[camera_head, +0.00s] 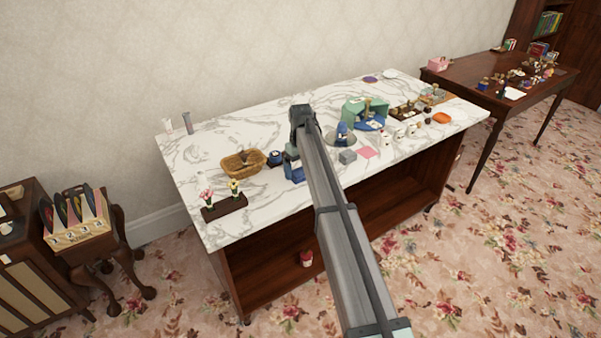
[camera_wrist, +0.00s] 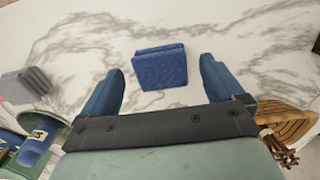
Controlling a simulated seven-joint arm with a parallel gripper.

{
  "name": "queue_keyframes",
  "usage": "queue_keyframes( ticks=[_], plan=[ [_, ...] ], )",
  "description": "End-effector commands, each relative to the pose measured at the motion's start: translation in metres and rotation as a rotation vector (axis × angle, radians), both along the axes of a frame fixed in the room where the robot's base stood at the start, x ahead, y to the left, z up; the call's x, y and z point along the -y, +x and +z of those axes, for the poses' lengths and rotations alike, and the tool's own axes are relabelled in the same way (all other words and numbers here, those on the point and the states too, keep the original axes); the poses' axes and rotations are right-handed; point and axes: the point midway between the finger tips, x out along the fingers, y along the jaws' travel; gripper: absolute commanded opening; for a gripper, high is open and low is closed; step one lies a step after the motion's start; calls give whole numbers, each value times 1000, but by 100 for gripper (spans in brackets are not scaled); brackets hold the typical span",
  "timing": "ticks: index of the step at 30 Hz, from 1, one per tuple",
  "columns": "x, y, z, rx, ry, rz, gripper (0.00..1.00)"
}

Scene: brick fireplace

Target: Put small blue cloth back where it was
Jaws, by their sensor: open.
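The small blue cloth (camera_wrist: 160,68) shows in the wrist view as a dark blue, folded square stack on the white marble top. My gripper (camera_wrist: 162,65) is open, with one blue finger to the left of the cloth and one to the right. The cloth shows in the gap between the fingertips, and I see no finger touching it. In the head view my gripper (camera_head: 292,160) is low over the middle of the marble table; there the blue of fingers and cloth is hard to tell apart.
A wicker basket (camera_head: 243,163) stands left of my gripper. A grey block (camera_head: 348,157), a pink square (camera_head: 367,153) and a blue object on a round plate (camera_head: 342,134) are to the right. A flower stand (camera_head: 224,207) is at the front left. Bare marble (camera_head: 270,212) lies in front.

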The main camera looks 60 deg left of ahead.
Motion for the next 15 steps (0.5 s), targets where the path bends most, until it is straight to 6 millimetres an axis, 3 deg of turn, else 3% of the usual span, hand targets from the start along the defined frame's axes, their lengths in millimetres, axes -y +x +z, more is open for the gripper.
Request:
queue_keyframes(
  ticks=[6,15],
  plan=[
    [-1,0,44,1,1,0,95],
    [0,0,88,0,0,0,95]
  ],
)
